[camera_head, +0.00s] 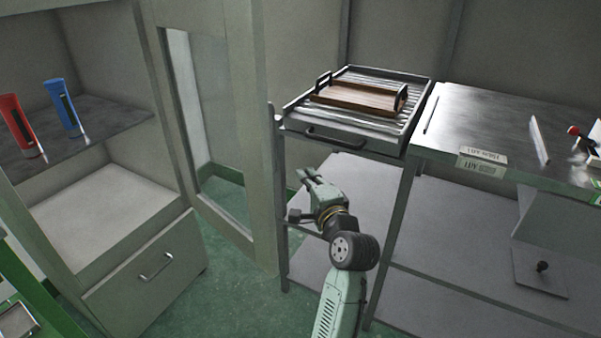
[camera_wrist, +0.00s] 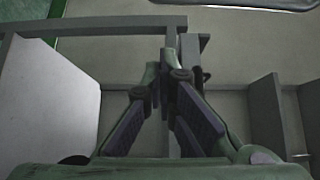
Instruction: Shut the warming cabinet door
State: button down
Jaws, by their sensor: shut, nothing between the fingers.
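The warming cabinet (camera_head: 110,170) stands at the left with its inside exposed. Its door (camera_head: 235,110), pale with a tall glass pane (camera_head: 205,110), stands open and swung out to the right of the cabinet. My gripper (camera_head: 304,178) is to the right of the door's free edge, in front of the rack and bench legs, and appears apart from the door. Its fingers are shut and empty. They also show in the wrist view (camera_wrist: 162,65), over grey frame bars. I cannot tell which part of the furniture those bars are.
A red tool (camera_head: 20,125) and a blue one (camera_head: 64,108) stand on the cabinet shelf (camera_head: 110,122). A drawer (camera_head: 150,275) sits below. Right of the door, a slatted rack (camera_head: 415,85) holds a wooden tray (camera_head: 360,98), beside a metal bench (camera_head: 480,120). Green floor (camera_head: 230,300) is clear.

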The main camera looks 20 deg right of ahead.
jog(key=w+p, duration=0.1)
jog(key=w, duration=0.7)
jog(key=shift+s+a+p, duration=0.55)
jog(key=shift+s+a, duration=0.6)
jog(key=shift+a, duration=0.25)
jog(key=shift+a, duration=0.1)
